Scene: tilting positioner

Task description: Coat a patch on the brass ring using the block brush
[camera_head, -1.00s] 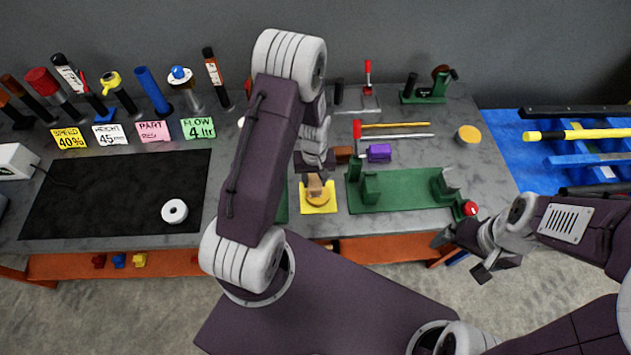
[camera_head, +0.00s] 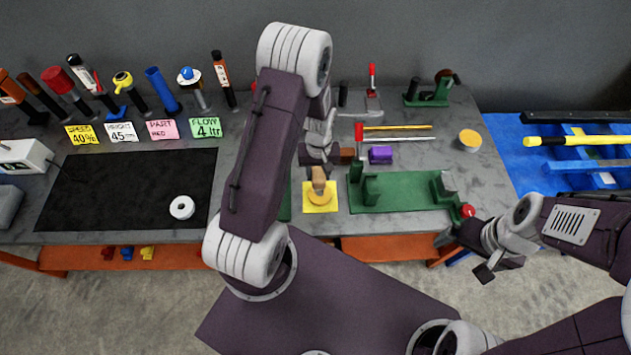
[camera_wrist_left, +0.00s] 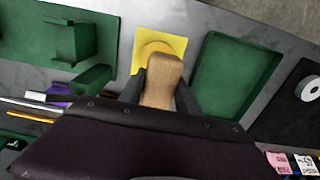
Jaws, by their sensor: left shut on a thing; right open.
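My left gripper (camera_head: 318,170) is shut on the tan wooden block brush (camera_head: 318,180), which also shows in the left wrist view (camera_wrist_left: 162,82). The brush is over a yellow square (camera_head: 310,208) on the bench. A round golden piece (camera_head: 320,198), which looks like the brass ring, lies on the square, partly hidden by the brush. I cannot tell whether the brush touches it. My right gripper (camera_head: 465,255) is open and empty, off the bench's front edge at the right.
A green fixture plate (camera_head: 405,198) with upright blocks stands just right of the yellow square. A purple block (camera_head: 380,154) lies behind it. A black mat (camera_head: 110,190) with a white ring (camera_head: 181,207) lies at left. Several handled tools stand at the back left.

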